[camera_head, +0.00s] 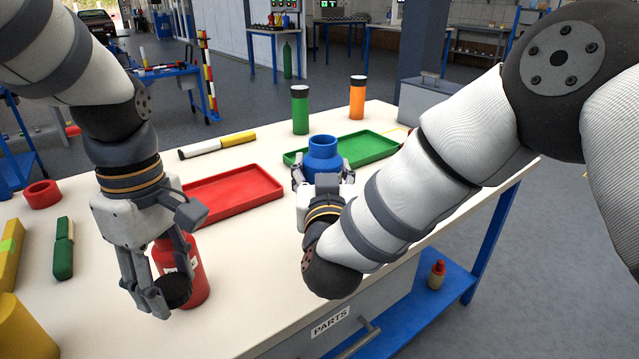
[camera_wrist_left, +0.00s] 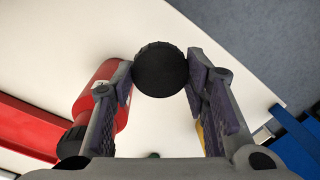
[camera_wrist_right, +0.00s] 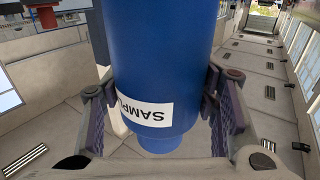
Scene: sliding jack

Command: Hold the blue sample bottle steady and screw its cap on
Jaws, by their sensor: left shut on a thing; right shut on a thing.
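The blue sample bottle (camera_head: 324,157) is upright with its open, capless neck at the top. My right gripper (camera_head: 322,188) is shut around its body; the right wrist view shows the blue bottle (camera_wrist_right: 160,60) between both fingers, its white label upside down in that picture. A black cap (camera_head: 174,290) is in my left gripper (camera_head: 165,285), over the near left of the table. The left wrist view shows the round black cap (camera_wrist_left: 160,70) pinched between the fingertips. The cap is well apart from the bottle.
A red bottle (camera_head: 195,275) stands right behind my left gripper. A red tray (camera_head: 235,192) and a green tray (camera_head: 365,147) lie on the table (camera_head: 120,330). Green (camera_head: 300,112) and orange (camera_head: 357,100) bottles stand at the back. A red ring (camera_head: 42,195) lies left.

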